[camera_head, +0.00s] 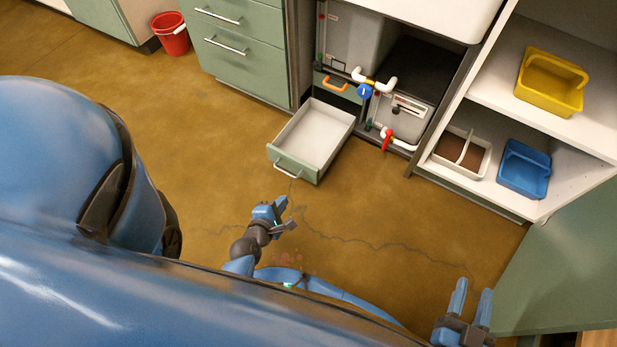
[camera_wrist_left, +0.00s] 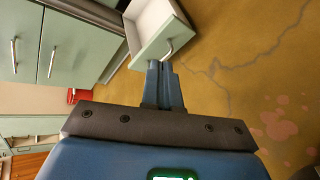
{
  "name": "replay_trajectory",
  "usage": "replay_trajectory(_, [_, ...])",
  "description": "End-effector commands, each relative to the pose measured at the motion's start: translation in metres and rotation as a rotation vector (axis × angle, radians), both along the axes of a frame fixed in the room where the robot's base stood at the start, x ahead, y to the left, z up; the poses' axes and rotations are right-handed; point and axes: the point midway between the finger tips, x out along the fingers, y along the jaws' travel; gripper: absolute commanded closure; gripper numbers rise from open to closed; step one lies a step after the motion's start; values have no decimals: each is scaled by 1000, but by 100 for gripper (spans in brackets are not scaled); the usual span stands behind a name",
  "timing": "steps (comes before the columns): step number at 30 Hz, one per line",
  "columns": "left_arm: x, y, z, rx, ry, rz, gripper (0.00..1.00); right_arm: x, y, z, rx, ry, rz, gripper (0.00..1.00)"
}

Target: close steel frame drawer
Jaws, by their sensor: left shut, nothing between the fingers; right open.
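The drawer (camera_head: 316,137) is pulled far out of the steel frame (camera_head: 354,45), low near the floor. It has a white inside, which looks empty, and a green front with a pale bar handle (camera_head: 288,168). My left gripper (camera_head: 285,208) is shut and empty, in front of the drawer front and apart from it in the head view. In the left wrist view the drawer (camera_wrist_left: 158,25) lies beyond the shut fingertips (camera_wrist_left: 162,65), with its handle just past them. My right gripper (camera_head: 471,296) is open and empty at the lower right, away from the drawer.
Green cabinets (camera_head: 238,45) stand left of the frame. Right of it, an open cupboard holds a yellow caddy (camera_head: 550,84), a blue caddy (camera_head: 523,170) and a divided tray (camera_head: 461,152). Its green door (camera_head: 560,265) stands open. Pipes with a blue valve (camera_head: 364,91) cross the frame. The floor before the drawer is clear.

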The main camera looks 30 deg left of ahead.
Motion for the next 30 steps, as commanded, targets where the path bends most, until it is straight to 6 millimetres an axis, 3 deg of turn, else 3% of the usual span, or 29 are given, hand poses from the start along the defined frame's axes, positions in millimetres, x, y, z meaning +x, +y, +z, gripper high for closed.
replay_trajectory(1, [11, 3, -19, -154, 6, 64, 100, 0, 0, -8, 0, 0, 0, 58])
replay_trajectory(4, [28, 5, -41, -457, 17, 181, 100, 0, 0, -14, 0, 0, 0, 58])
replay_trajectory(9, [49, 8, -60, -819, 28, 319, 100, 0, 0, -20, 0, 0, 0, 58])
replay_trajectory(12, [55, 9, -64, -934, 32, 362, 100, 0, 0, -21, 0, 0, 0, 58])
replay_trajectory(20, [64, 9, -77, -978, 32, 390, 100, 0, 0, -29, 0, 0, 0, 58])
replay_trajectory(30, [114, 5, -107, -976, 32, 388, 100, 0, 0, -56, 0, 0, 0, 58])
